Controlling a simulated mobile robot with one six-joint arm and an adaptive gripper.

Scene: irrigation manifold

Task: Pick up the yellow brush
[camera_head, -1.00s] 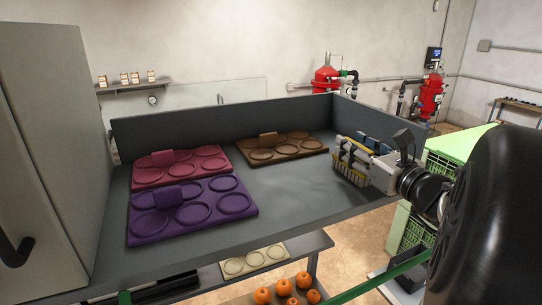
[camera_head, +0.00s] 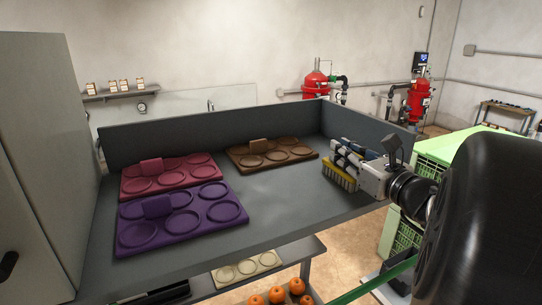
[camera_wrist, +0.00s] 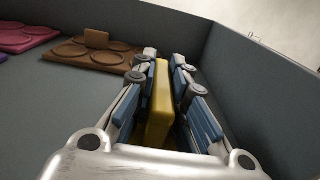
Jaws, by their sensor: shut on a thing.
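The yellow brush (camera_wrist: 159,105) is between the two fingers of my gripper (camera_wrist: 164,75) in the wrist view, with the fingers shut on it. In the head view the brush (camera_head: 340,177) shows its yellow bristles below the fingers of my gripper (camera_head: 345,160), at the right end of the grey bench. The fingers hide much of its body. I cannot tell whether the bristles touch the bench top.
A brown tray (camera_head: 241,159), a red tray (camera_head: 131,184) and a purple tray (camera_head: 183,222) with round recesses lie on the grey bench (camera_head: 285,195). Raised walls edge its back and right. Green crates (camera_head: 399,228) stand to the right. The bench's middle is clear.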

